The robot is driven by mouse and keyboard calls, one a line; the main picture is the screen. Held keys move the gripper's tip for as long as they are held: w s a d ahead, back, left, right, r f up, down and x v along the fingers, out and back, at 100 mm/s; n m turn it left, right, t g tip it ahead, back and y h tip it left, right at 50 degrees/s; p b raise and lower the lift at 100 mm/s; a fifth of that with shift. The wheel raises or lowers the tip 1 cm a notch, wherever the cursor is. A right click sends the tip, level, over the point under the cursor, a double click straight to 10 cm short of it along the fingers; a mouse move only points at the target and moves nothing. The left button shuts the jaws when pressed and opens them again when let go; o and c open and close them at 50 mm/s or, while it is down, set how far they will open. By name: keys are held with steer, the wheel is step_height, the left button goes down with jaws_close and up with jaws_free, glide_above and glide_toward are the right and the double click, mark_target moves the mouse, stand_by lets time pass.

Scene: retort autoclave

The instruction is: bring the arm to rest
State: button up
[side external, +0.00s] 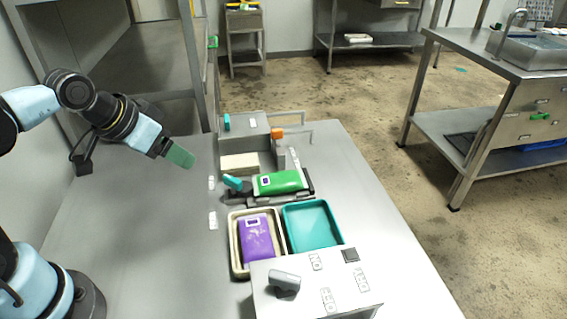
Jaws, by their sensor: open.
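My gripper (179,157) is at the end of my arm at the upper left, above the grey table (150,225). It points down to the right and has green tips. I see nothing held between its fingers. The gap between the fingers is too small to make out from this side. It is apart from the table and to the left of the objects on it.
A green pouch (280,182) lies on a dark device at mid-table. A purple pouch (257,238) lies in a beige tray (236,268), beside an empty teal tray (312,226). A grey box (315,285) stands in front. The table's left side is clear.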

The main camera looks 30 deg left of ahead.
steer(key=shift+s+f+n, duration=0.15)
steer(key=shift+s+n, duration=0.15)
steer(key=shift+s, duration=0.1)
